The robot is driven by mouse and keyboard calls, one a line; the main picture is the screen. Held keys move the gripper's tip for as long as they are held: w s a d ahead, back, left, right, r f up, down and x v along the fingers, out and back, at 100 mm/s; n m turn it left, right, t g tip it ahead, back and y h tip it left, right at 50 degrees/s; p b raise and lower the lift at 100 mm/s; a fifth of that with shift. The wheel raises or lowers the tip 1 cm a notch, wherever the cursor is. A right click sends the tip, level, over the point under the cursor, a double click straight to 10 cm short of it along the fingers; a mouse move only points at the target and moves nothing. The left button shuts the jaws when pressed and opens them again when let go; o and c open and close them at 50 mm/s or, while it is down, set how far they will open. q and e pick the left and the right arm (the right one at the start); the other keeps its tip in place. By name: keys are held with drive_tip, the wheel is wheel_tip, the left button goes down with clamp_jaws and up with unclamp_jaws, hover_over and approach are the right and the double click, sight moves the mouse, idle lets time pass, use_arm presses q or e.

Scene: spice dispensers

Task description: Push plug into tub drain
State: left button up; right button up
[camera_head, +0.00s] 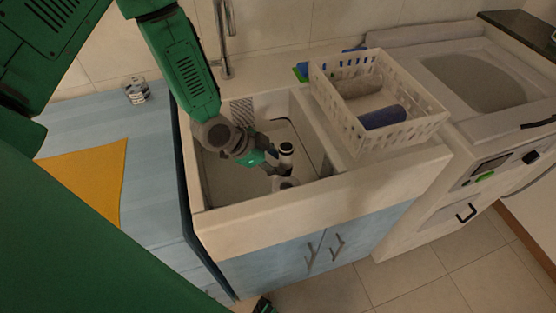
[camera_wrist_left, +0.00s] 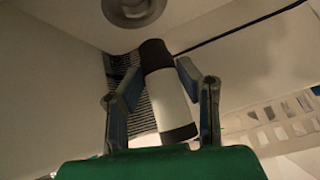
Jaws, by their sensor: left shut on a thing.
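The plug, a white cylinder with black ends, shows in the head view (camera_head: 286,149) and in the left wrist view (camera_wrist_left: 168,100). My left gripper (camera_head: 270,158) is inside the tub (camera_head: 210,180) and shut on the plug. In the wrist view its fingers (camera_wrist_left: 160,72) lie on either side of the plug, which is slightly tilted. The round metal drain (camera_wrist_left: 135,10) is at the top edge of that view, just beyond the plug's black end; I cannot tell whether they touch. A pale round shape (camera_head: 285,184) on the tub floor looks like the drain.
A white perforated basket (camera_head: 395,132) with rolled cloths stands on the tub's right rim. A faucet (camera_head: 226,45) rises behind the tub. The blue counter (camera_head: 150,150) at left holds a yellow cloth (camera_head: 90,178) and a small jar (camera_head: 137,91). The tub walls surround my gripper.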

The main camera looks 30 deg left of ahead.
sight(279, 188)
use_arm(q)
drive_tip(key=shift+d+f+b, duration=0.25)
drive_tip(key=shift+f+b, duration=0.3)
drive_tip(key=shift+f, duration=0.15)
drive_tip(key=shift+d+f+b, duration=0.2)
drive_tip(key=shift+f+b, duration=0.35)
drive_tip(key=shift+f, duration=0.1)
drive_tip(key=shift+f+b, duration=0.5)
drive_tip(key=shift+f, duration=0.2)
drive_tip(key=shift+a+f+b, duration=0.25)
drive_tip(key=shift+f+b, duration=0.25)
drive_tip(key=shift+f, duration=0.2)
drive_tip(key=shift+a, duration=0.1)
clamp_jaws()
drive_tip(key=shift+s+d, duration=0.1)
drive_tip(key=shift+d, duration=0.35)
drive_tip(key=shift+a, duration=0.3)
drive_tip(key=shift+f+b, duration=0.9)
drive_tip(key=shift+f, duration=0.65)
